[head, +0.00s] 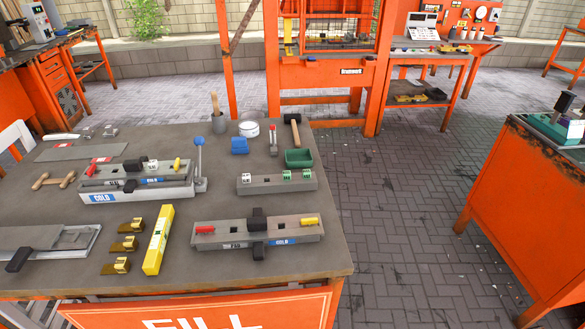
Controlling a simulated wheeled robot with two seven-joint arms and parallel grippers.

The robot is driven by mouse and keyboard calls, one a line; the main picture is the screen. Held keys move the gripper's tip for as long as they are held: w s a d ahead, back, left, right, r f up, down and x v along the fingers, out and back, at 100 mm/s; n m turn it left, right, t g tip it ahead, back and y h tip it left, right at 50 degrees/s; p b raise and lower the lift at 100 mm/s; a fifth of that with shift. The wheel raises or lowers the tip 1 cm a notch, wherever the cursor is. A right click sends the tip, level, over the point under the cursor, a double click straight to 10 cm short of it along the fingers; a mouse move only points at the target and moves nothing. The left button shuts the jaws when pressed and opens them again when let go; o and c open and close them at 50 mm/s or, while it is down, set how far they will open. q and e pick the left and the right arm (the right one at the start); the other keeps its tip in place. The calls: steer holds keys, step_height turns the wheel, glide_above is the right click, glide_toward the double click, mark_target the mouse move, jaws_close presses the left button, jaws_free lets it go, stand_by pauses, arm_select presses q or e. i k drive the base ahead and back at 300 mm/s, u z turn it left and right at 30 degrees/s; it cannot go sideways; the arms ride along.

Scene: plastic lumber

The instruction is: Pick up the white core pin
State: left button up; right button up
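I cannot tell for certain which thing is the white core pin. A small white block (246,177) with dark marks sits at the left end of a grey rack (265,187), with green-and-white blocks (287,175) to its right. Another small white piece (153,165) stands on the grey mould marked COLD (125,192) at the left. A slim white object (61,136) lies near the table's back left. Neither of my grippers shows in the head view.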

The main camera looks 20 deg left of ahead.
mark_target(152, 165)
steer(key=u, duration=1.7)
